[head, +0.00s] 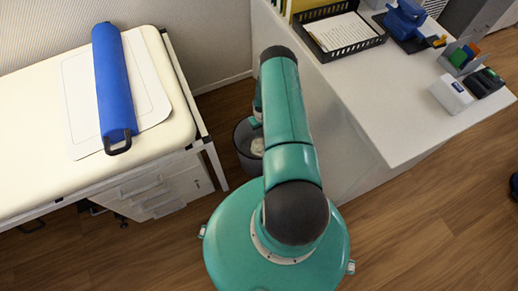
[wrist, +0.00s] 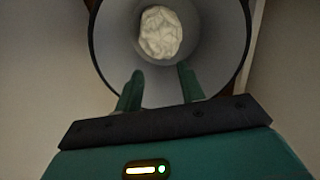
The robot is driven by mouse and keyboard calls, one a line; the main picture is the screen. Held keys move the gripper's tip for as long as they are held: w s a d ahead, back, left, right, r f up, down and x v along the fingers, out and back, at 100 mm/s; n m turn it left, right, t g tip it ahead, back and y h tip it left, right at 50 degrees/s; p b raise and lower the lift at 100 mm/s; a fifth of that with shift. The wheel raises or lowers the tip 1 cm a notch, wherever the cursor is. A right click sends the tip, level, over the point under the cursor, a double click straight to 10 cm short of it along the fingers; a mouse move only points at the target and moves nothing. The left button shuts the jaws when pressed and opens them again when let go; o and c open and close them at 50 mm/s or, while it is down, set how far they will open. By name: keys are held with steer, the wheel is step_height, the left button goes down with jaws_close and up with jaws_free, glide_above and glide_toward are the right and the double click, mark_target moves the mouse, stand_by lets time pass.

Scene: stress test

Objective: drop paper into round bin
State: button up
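The round bin (head: 243,137) is a dark grey bin on the floor between the bed and the desk, partly hidden behind my arm. In the wrist view the bin's rim (wrist: 246,50) fills the upper half, seen from above. A crumpled white paper ball (wrist: 161,33) lies inside the bin, and it also shows in the head view (head: 257,147). My gripper (wrist: 160,82) is above the bin with its two green fingers apart and nothing between them. The paper is beyond the fingertips and apart from them. In the head view the gripper is mostly hidden behind my arm.
A cream bed (head: 30,100) with a blue roll (head: 115,85) stands at left, with white drawers (head: 155,190) below. A white desk (head: 385,115) at right holds a black paper tray (head: 343,38) and office items. Wooden floor (head: 420,220) is clear at lower right.

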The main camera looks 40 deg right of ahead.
step_height(320, 180, up, 14)
stand_by(0.6)
steer(key=shift+f, duration=0.1)
steer(key=w+a+r+t+h, duration=0.1)
steer(key=w+a+r, duration=0.15)
steer(key=r, duration=0.75)
steer(key=w+a+r, duration=0.2)
steer(key=w+r, duration=0.2)
steer(key=r, duration=0.7)
steer(key=s+a+r+n+t, duration=0.1)
steer(key=a+r, duration=0.4)
steer(key=r, duration=0.4)
steer(key=s+a+r+n, duration=0.1)
steer(key=a+r, duration=0.3)
steer(key=r, duration=0.4)
steer(key=s+a+r+t, duration=0.2)
steer(key=s+a+r, duration=0.8)
steer(key=r, duration=0.4)
steer(key=s+a+r+n+t+y, duration=0.1)
steer(key=s+a+r, duration=0.2)
steer(key=s+a, duration=0.4)
steer(key=s, duration=0.4)
steer(key=shift+s+a+r+t, duration=0.15)
steer(key=shift+a+r+t, duration=0.15)
steer(key=shift+a+r, duration=0.1)
